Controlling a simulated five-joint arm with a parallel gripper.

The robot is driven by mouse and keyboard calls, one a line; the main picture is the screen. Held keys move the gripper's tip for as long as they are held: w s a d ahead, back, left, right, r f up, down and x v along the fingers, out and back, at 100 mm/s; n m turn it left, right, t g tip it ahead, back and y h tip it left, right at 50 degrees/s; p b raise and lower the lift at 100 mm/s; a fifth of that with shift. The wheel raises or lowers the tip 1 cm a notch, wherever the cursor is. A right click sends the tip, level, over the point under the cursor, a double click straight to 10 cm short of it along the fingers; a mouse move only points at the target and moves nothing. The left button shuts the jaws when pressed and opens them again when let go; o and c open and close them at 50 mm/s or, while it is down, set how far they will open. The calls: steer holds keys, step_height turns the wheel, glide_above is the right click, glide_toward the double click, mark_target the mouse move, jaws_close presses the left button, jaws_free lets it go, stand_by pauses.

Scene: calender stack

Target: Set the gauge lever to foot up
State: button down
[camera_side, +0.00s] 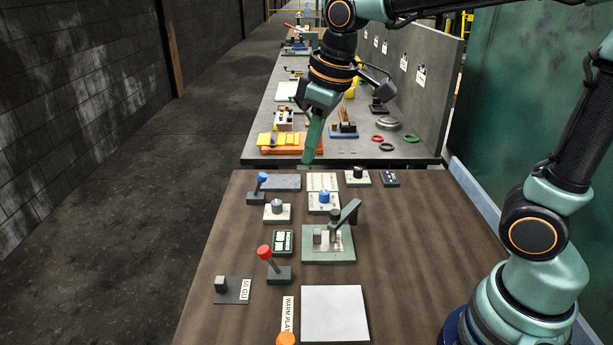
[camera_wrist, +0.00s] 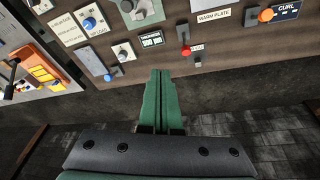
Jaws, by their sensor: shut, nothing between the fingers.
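A green-based device (camera_side: 328,256) with a pale panel and a raised green lever arm (camera_side: 348,212) stands mid-bench; it looks like the gauge, but I read no label on it. In the wrist view part of this device (camera_wrist: 148,14) shows at the top edge. A red-knobbed lever (camera_side: 265,252) stands nearer, left of it, and a blue-knobbed lever (camera_side: 262,178) farther back; they also show in the wrist view, red (camera_wrist: 185,50) and blue (camera_wrist: 107,77). My gripper (camera_side: 308,160) is shut and empty, pointing down near the bench's far edge, apart from the levers. Its closed fingers show in the wrist view (camera_wrist: 160,75).
A blue knob (camera_side: 324,196), a grey knob (camera_side: 277,207) and a black knob (camera_side: 358,172) stand around the far half. A small display (camera_side: 283,242) sits left of the green device. A white plate (camera_side: 335,314) lies in front. The bench's right side is bare.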

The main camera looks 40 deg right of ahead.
mark_target(271, 260)
steer(key=w+a+f+n+g, duration=0.2)
steer(key=w+a+f+n, duration=0.1)
steer(key=a, duration=0.4)
steer(key=w+a+f+n+g, duration=0.2)
steer(key=w+a+f+n, duration=0.2)
steer(key=f, duration=0.4)
steer(key=w+a, duration=0.1)
steer(key=a, duration=0.1)
steer(key=shift+w+a+f+h, duration=0.15)
steer(key=shift+w+a+h, duration=0.2)
steer(key=shift+a+h, duration=0.05)
steer(key=f, duration=0.6)
steer(key=s+f, duration=0.1)
steer(key=f, duration=0.3)
steer(key=shift+s+d+r, duration=0.4)
steer(key=shift+d+r, duration=0.05)
steer(key=shift+d, duration=0.3)
steer(key=shift+s+d+r, duration=0.2)
steer(key=shift+s+d, duration=0.05)
steer(key=shift+d, duration=0.2)
steer(key=shift+s+d+r, duration=0.15)
steer(key=shift+s+d, duration=0.1)
steer(key=shift+d, duration=0.15)
